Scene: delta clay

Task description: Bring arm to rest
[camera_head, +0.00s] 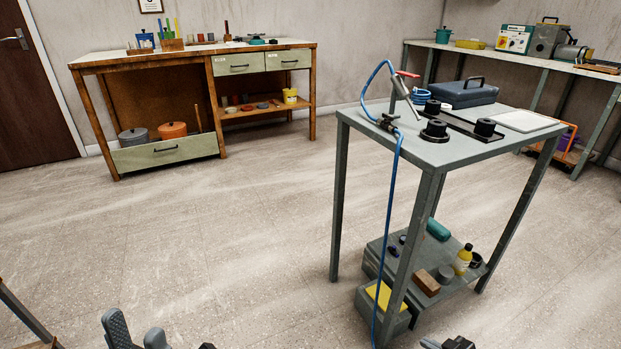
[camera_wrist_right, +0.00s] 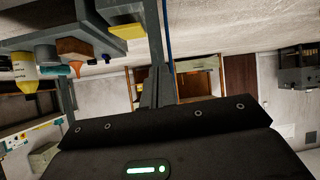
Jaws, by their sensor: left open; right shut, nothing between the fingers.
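My left gripper (camera_head: 137,335) shows at the bottom left edge of the head view, with its two grey fingers apart and nothing between them. My right gripper (camera_head: 449,343) barely shows at the bottom edge of the head view, right of centre, mostly cut off by the frame. It is shut and holds nothing. Both grippers are low, in front of the grey metal trolley (camera_head: 440,150). The right wrist view is turned over and shows the trolley's lower shelf items, including a yellow bottle (camera_wrist_right: 24,70) and a brown block (camera_wrist_right: 74,47).
The trolley top carries a blue case (camera_head: 464,93), black round parts (camera_head: 435,131) and a blue hose (camera_head: 390,220) hanging down past its front leg. A wooden workbench (camera_head: 190,62) stands at the back left, a long bench (camera_head: 540,61) at the back right. The floor (camera_head: 220,225) left of the trolley is clear.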

